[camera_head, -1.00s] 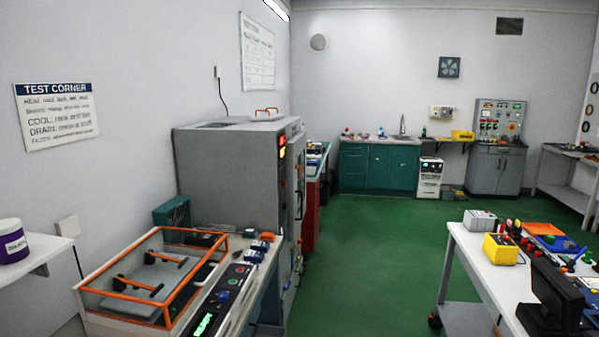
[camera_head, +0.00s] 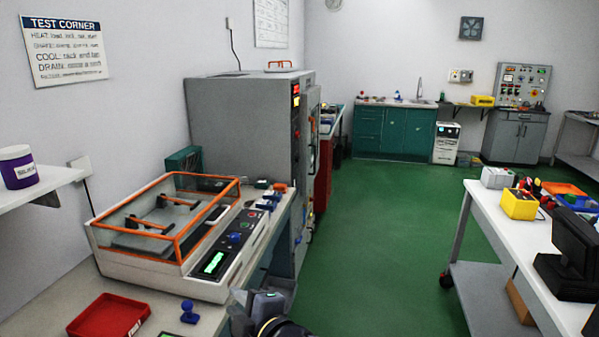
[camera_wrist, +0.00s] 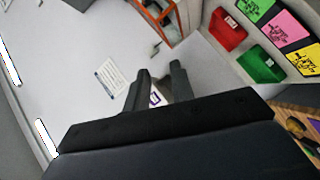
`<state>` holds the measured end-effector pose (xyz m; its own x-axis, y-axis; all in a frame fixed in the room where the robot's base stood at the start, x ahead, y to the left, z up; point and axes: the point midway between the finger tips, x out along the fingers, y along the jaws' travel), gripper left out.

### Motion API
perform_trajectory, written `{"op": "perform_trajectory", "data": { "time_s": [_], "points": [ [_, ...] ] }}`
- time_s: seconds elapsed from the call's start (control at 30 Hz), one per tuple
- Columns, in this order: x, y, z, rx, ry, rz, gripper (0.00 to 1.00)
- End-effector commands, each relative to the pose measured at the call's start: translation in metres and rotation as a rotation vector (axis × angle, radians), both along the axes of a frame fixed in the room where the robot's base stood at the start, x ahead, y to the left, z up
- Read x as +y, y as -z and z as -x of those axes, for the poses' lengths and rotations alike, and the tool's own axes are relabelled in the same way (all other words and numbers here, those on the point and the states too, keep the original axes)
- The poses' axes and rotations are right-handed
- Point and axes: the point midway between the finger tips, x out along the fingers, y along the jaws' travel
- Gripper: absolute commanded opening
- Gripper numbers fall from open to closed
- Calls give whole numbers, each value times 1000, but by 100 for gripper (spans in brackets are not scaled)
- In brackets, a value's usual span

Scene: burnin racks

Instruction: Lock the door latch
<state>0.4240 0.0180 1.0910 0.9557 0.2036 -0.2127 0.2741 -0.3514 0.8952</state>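A tall grey cabinet (camera_head: 240,120) stands against the left wall, beyond the bench. Its front (camera_head: 312,150) faces right and shows nearly edge-on, with red and orange lit displays near the top. A handle or latch on that front is too small and slanted to make out, and I cannot tell if it is locked. My gripper (camera_wrist: 158,84) shows in the wrist view with its two dark fingers apart and nothing clearly held between them. Part of my arm shows at the bottom of the head view, well in front of the cabinet.
A bench on the left carries an orange-framed clear-lidded machine (camera_head: 165,225), a red tray (camera_head: 108,318) and a blue knob-like piece (camera_head: 189,313). A white table (camera_head: 500,230) stands right. Green floor (camera_head: 385,240) is clear between them. The wrist view shows red (camera_wrist: 228,30) and green (camera_wrist: 262,62) bins.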

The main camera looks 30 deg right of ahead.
Motion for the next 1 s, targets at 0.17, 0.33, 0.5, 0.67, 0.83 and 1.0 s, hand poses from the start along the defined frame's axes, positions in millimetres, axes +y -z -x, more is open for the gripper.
{"op": "perform_trajectory", "data": {
  "time_s": [0.17,0.33,0.5,0.67,0.83,1.0],
  "points": [
    [41,14,1,-195,-268,187,8],
    [65,15,10,-322,-416,270,0],
    [73,14,14,-365,-462,292,0],
    [73,13,14,-366,-462,293,0],
    [72,13,14,-365,-461,292,0],
    [72,13,14,-364,-461,292,0]
  ]
}}
